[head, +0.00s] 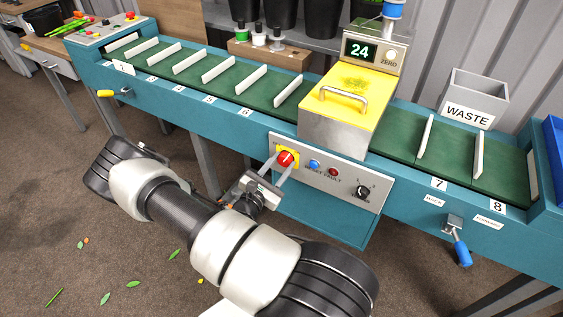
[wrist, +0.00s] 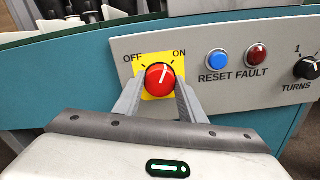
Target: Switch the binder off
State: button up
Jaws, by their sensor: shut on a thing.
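The binder (head: 345,110) is a yellow-topped metal box over the conveyor. Its grey control panel (head: 325,178) is on the front of the line. The red rotary switch (wrist: 160,79) sits on a yellow plate (wrist: 148,67) marked OFF at upper left and ON at upper right. Its white pointer is up and slightly right, nearer ON than OFF. My gripper (head: 284,163) is shut on the switch, with one finger on each side; the fingers (wrist: 159,94) also show in the wrist view. The fingers hide the switch's lower sides.
A blue RESET button (wrist: 217,59), a red FAULT lamp (wrist: 256,55) and a black TURNS knob (wrist: 305,67) are to the right on the panel. A blue-handled lever (head: 462,252) hangs further right. The floor (head: 150,270) in front has loose leaves.

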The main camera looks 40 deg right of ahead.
jog(key=n+p, duration=0.1)
jog(key=n, duration=0.2)
jog(key=shift+n, duration=0.4)
jog(key=n+p, duration=0.1)
jog(key=n, duration=0.6)
jog(key=shift+p, duration=0.4)
jog(key=shift+n, duration=1.9)
jog(key=o, duration=1)
jog(key=shift+o, duration=0.2)
jog(key=shift+a, duration=0.2)
jog(key=p+v, duration=0.1)
jog(key=v, duration=1.6)
jog(key=shift+p, duration=0.3)
